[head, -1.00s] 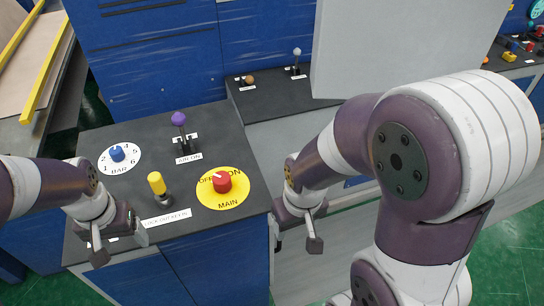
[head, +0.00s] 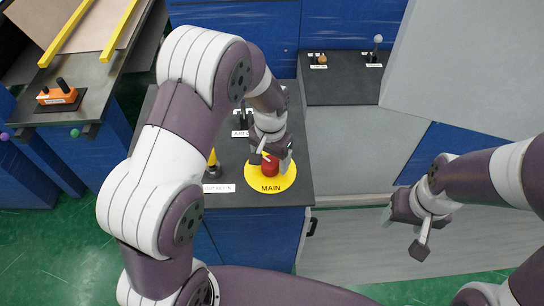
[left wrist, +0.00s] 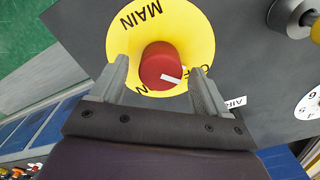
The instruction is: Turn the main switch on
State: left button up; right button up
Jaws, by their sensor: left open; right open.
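The main switch is a red knob (head: 270,169) on a round yellow plate (head: 281,183) marked MAIN. In the left wrist view the knob (left wrist: 158,62) has a white pointer mark directed towards the partly hidden OFF lettering on the plate (left wrist: 190,22). My left gripper (head: 272,153) is over the knob and hides part of it in the head view. Its open fingers (left wrist: 160,80) stand on either side of the knob, with a small gap at each side. My right gripper (head: 420,226) is open and empty, well to the right, away from the panel.
A back panel (head: 345,90) holds small controls. An orange box (head: 59,96) sits on the left bench.

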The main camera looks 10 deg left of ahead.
pick_arm(q)
jog(key=shift+f, duration=0.9)
jog(key=shift+s, duration=0.1)
jog(key=c, duration=1)
jog(key=shift+c, duration=0.2)
